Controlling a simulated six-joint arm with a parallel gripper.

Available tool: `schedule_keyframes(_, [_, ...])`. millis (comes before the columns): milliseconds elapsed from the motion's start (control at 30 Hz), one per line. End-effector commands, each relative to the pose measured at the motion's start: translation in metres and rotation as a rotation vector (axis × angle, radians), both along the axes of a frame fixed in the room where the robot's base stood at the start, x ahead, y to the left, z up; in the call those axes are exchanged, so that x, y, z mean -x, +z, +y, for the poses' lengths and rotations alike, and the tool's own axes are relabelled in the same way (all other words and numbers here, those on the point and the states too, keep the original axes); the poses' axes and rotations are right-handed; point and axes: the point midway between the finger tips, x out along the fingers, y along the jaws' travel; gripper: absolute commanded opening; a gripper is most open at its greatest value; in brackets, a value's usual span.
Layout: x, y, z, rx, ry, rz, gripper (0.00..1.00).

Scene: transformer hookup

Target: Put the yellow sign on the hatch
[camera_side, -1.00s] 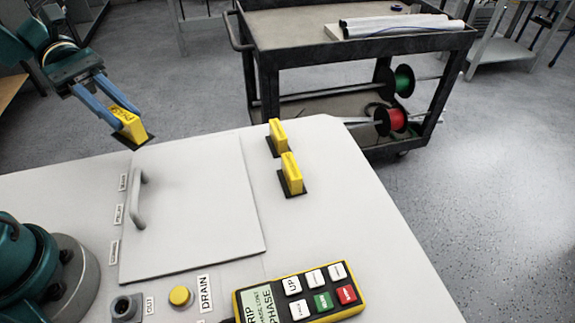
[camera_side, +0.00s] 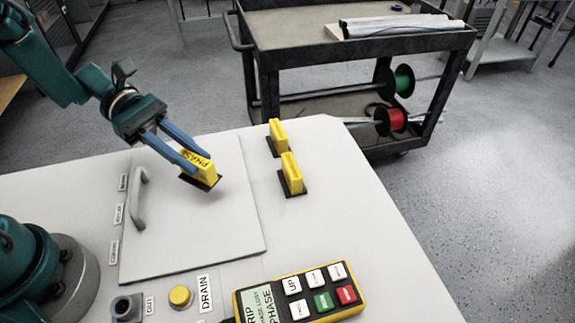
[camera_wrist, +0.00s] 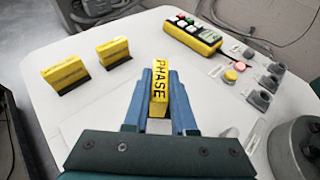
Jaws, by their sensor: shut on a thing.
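My gripper (camera_side: 182,157) is shut on a yellow sign (camera_side: 201,168) with a black base, lettered PHASE. The sign is tilted in the side view and seems held above the far part of the hatch; the exact gap is hard to tell. In the wrist view the yellow sign (camera_wrist: 159,88) sits between the two blue fingers of my gripper (camera_wrist: 160,112). The hatch (camera_side: 195,232) is a flat pale panel, shut, with a grey handle (camera_side: 138,198) at its left side. In the wrist view my gripper hides part of the hatch.
Two more yellow signs stand on black bases right of the hatch, one farther (camera_side: 277,137) and one nearer (camera_side: 291,173). A yellow keypad unit (camera_side: 300,291), a yellow button (camera_side: 181,296) and a grey socket (camera_side: 126,307) line the front. A dark cart (camera_side: 350,45) stands behind.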

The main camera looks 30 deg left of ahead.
Motion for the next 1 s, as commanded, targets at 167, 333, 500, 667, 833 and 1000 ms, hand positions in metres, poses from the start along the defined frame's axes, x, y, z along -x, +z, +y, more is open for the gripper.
schedule_keyframes(167, [0.000, -0.024, 0.000, 0.002, 0.000, 0.004, 0.00])
schedule_keyframes(333, [0.000, -0.034, 0.000, 0.001, -0.001, 0.001, 0.00])
schedule_keyframes(500, [0.000, -0.034, 0.000, 0.000, 0.000, 0.000, 0.00])
schedule_keyframes(667, [0.000, -0.036, 0.000, 0.001, -0.001, 0.001, 0.00])
schedule_keyframes(833, [0.000, -0.037, 0.001, 0.000, 0.000, 0.000, 0.54])
schedule_keyframes(1000, [0.000, -0.036, 0.001, 0.000, -0.001, 0.000, 0.54])
